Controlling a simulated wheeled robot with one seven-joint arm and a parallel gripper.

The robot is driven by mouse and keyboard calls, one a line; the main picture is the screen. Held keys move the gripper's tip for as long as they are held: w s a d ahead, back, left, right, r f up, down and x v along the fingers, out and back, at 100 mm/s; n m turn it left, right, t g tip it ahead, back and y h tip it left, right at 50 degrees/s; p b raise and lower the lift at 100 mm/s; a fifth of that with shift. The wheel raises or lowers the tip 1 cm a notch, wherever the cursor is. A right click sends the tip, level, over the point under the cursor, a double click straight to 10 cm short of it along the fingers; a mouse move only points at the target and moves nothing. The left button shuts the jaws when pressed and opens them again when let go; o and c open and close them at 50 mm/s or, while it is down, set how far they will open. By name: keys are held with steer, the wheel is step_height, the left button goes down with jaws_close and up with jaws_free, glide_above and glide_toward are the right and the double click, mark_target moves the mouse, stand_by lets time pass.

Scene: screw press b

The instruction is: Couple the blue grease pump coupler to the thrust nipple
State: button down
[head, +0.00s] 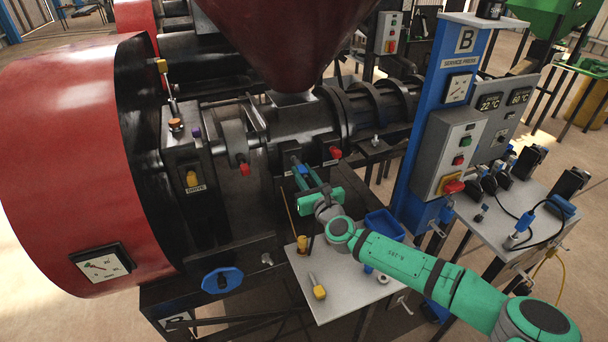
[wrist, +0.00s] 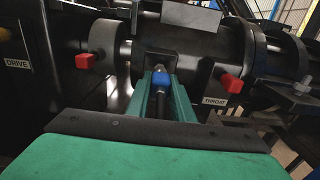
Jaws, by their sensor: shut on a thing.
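My gripper (head: 302,172) is shut on the blue grease pump coupler, a dark piece with a blue collar (head: 304,169). The coupler is in front of and below the dark barrel (head: 292,122), between two red-capped parts. The thrust nipple cannot be made out; the coupler and fingers may hide it. Whether the coupler touches anything in front is not clear.
A red part (wrist: 231,83) above the THROAT label and another red part (wrist: 86,61) flank the fingers. A small grey shelf (head: 345,285) below my gripper carries a yellow-handled tool (head: 318,291) and a blue bin (head: 384,225). The blue post (head: 430,130) stands right.

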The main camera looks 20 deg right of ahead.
steer(key=shift+w+a, duration=0.1)
steer(key=shift+w, duration=0.9)
steer(key=shift+s, duration=0.1)
steer(key=c, duration=1.5)
jaws_free()
